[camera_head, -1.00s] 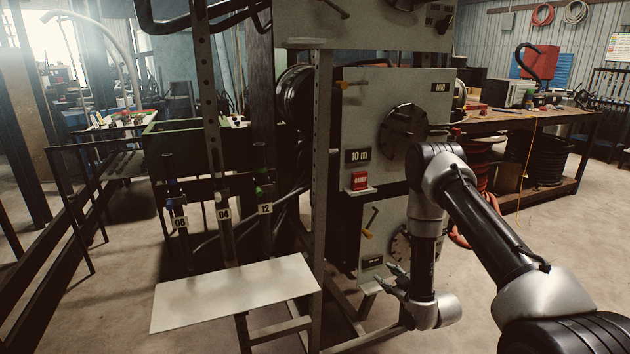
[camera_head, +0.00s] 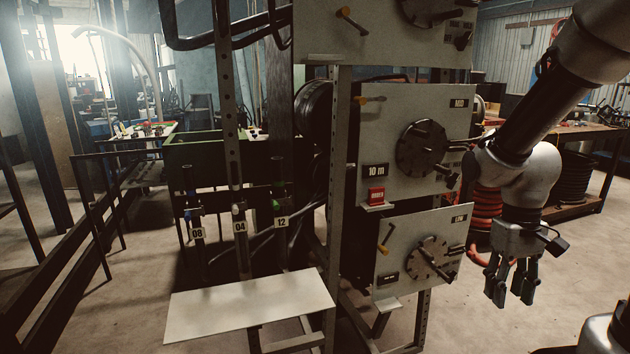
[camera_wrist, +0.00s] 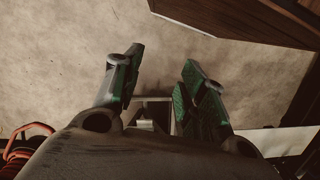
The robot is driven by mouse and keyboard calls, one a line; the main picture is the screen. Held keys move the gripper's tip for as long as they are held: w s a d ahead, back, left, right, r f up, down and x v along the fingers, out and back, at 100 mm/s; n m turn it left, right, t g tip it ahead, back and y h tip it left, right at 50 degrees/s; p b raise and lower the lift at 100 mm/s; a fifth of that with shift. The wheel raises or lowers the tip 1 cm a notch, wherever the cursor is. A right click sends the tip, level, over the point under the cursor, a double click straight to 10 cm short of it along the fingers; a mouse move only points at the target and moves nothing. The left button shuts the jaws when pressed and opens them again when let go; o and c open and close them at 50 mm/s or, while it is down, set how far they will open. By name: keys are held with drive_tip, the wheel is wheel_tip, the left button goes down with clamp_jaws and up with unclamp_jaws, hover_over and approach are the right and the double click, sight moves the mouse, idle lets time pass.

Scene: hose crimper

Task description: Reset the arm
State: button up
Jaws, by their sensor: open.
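My gripper (camera_head: 511,286) hangs at the right of the head view, pointing down, with its fingers apart and nothing between them. It is in front of and to the right of the lower grey panel with a round dial. In the wrist view my gripper (camera_wrist: 156,78) shows both green-padded fingers spread over bare concrete floor. My arm comes down to it from the upper right of the head view.
A white shelf plate (camera_head: 250,305) is lower left. A workbench (camera_head: 575,135) and red hose coils (camera_head: 486,215) are behind. Floor below the gripper is clear.

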drive_tip(key=s+r+t, duration=0.3)
drive_tip(key=r, duration=0.4)
drive_tip(key=s+r+t, duration=0.3)
drive_tip(key=r, duration=0.4)
drive_tip(key=shift+s+a+r, duration=0.2)
drive_tip(key=shift+s+a, duration=0.1)
drive_tip(key=shift+a, duration=0.05)
drive_tip(key=shift+o, duration=0.6)
drive_tip(key=shift+a, duration=0.1)
